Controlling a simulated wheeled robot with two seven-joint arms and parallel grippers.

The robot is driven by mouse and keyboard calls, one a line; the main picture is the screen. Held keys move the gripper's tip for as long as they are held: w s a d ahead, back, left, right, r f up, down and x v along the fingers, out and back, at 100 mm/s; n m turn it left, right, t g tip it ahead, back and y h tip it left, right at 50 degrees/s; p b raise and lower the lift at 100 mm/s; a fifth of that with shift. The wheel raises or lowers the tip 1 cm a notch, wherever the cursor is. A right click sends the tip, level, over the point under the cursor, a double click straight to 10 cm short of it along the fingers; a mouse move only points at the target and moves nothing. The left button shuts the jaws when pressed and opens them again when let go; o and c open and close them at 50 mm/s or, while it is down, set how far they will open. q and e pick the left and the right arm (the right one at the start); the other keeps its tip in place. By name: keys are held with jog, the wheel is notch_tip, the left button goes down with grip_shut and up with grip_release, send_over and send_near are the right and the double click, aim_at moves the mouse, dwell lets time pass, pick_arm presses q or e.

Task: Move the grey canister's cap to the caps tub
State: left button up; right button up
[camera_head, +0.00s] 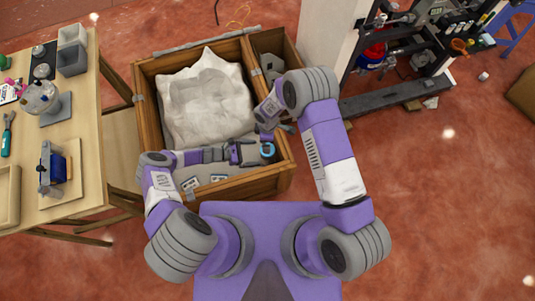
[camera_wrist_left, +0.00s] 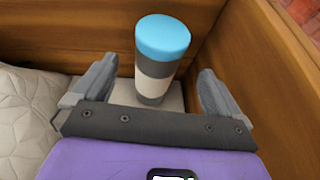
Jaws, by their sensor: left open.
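The grey canister (camera_wrist_left: 153,88) stands upright in a corner of the wooden crate, with a white band round its body and a blue cap (camera_wrist_left: 163,37) on top. In the head view the cap (camera_head: 267,149) shows at the crate's right side. My left gripper (camera_head: 255,153) is open, its fingers on either side of the canister in the left wrist view (camera_wrist_left: 150,92), with gaps visible. My right gripper (camera_head: 266,127) is over the crate's right side, small and partly hidden by its arm. I cannot tell which container is the caps tub.
The wooden crate (camera_head: 147,110) holds a crumpled pale sheet (camera_head: 205,95). A shelf unit (camera_head: 345,60) stands at upper right. Floor at right is mostly clear.

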aim_at(268, 156)
notch_tip(268, 156, down, 3)
jog(key=shift+b, duration=0.9)
pick_arm(q)
jog(key=w+d+f, duration=0.1)
jog(key=d+f, duration=0.4)
jog(key=d, duration=0.1)
jog(key=shift+w+d+f, duration=0.2)
jog(key=shift+d+f, duration=0.2)
jog(key=c, duration=1.5)
pick_arm(e)
jog(key=shift+o, duration=0.2)
notch_tip(268, 156, down, 8)
jog(key=n, duration=0.5)
jog(key=shift+w+r, duration=0.1)
jog(key=shift+c, duration=0.5)
jog(key=c, duration=1.1)
